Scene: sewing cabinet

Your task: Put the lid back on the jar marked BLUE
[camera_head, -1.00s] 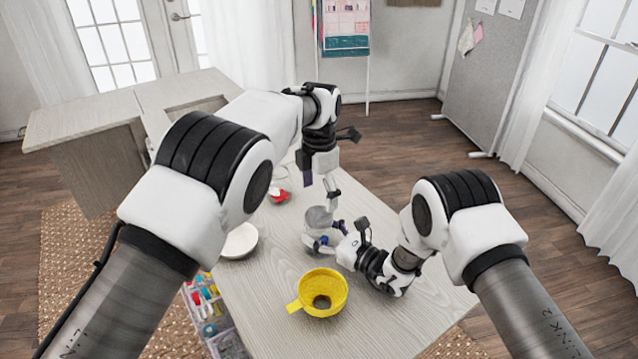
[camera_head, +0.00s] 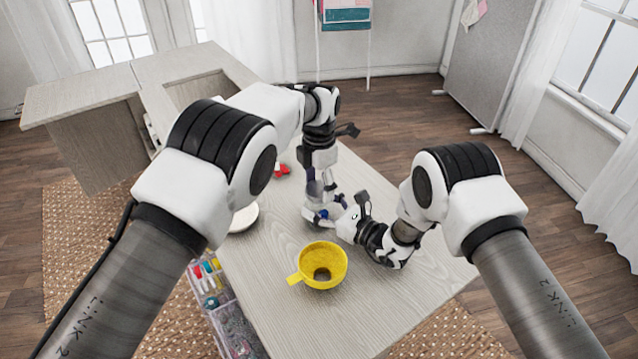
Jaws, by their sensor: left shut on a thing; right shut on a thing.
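A small jar (camera_head: 316,204), pale and partly hidden, stands on the table right of the white dish; its marking cannot be read. My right gripper (camera_head: 323,214) is shut around its lower part from the near right side. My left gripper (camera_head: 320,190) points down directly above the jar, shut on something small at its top. I take this to be the lid, but the fingers hide it. I cannot tell whether the lid touches or sits on the rim.
A white dish (camera_head: 245,218) lies to the left and a small red object (camera_head: 283,171) behind. A clear box of coloured supplies (camera_head: 222,305) is at the table's left edge. The table's right front (camera_head: 420,290) is clear.

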